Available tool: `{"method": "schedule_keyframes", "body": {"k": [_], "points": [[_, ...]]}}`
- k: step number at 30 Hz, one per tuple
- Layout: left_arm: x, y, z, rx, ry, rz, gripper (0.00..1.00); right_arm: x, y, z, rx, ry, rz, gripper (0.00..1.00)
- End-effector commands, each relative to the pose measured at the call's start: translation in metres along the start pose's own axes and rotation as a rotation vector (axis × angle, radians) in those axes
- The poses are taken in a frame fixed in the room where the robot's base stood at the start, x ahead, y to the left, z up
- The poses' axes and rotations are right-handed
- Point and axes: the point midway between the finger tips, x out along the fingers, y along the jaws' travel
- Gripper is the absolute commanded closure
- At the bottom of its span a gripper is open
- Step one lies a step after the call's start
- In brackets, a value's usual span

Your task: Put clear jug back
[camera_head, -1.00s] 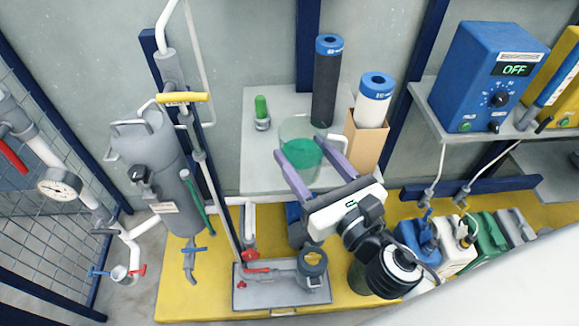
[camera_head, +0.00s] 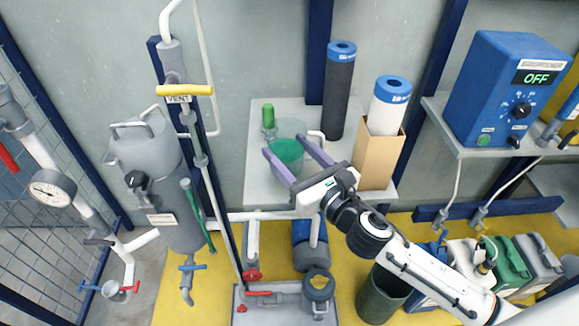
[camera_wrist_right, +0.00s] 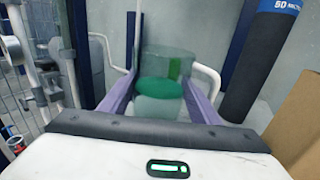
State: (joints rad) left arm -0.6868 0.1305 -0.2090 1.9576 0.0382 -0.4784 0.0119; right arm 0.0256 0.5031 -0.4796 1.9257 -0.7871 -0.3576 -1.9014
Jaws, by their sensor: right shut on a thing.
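The clear jug (camera_head: 288,153) is see-through with green liquid in it and a pale handle on its right. It is upright at the shelf (camera_head: 262,188), in front of the green-capped bottle (camera_head: 268,118). My right gripper (camera_head: 285,152) has its purple fingers on either side of the jug and is shut on it. In the right wrist view the jug (camera_wrist_right: 160,88) sits between the two fingers. I cannot tell whether its base touches the shelf. My left gripper is not in view.
A dark cylinder (camera_head: 338,92) and a cardboard box (camera_head: 376,155) holding a white roll (camera_head: 388,106) stand right of the jug. A grey tank (camera_head: 150,165) with pipes stands at left. A blue control box (camera_head: 500,90) sits on the right shelf.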

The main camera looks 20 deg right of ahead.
Motion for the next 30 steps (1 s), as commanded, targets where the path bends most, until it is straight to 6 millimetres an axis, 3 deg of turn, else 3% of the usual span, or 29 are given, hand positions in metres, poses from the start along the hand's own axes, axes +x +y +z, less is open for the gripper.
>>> {"method": "schedule_keyframes", "body": {"k": [6, 18, 19, 21, 30], "points": [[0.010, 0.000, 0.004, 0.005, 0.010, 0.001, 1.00, 0.000, 0.000, -0.033, 0.004, 0.001, -0.001, 0.67], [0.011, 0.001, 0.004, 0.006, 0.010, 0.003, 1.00, 0.000, 0.000, -0.036, 0.000, -0.001, 0.001, 0.67], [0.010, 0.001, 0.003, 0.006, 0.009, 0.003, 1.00, 0.000, 0.000, -0.036, 0.000, 0.002, 0.000, 0.38], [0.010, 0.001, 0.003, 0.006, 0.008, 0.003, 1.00, 0.000, 0.000, -0.036, 0.000, 0.002, 0.000, 0.27], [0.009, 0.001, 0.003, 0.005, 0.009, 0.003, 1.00, 0.000, 0.000, -0.035, 0.000, 0.002, 0.000, 0.25]]}}
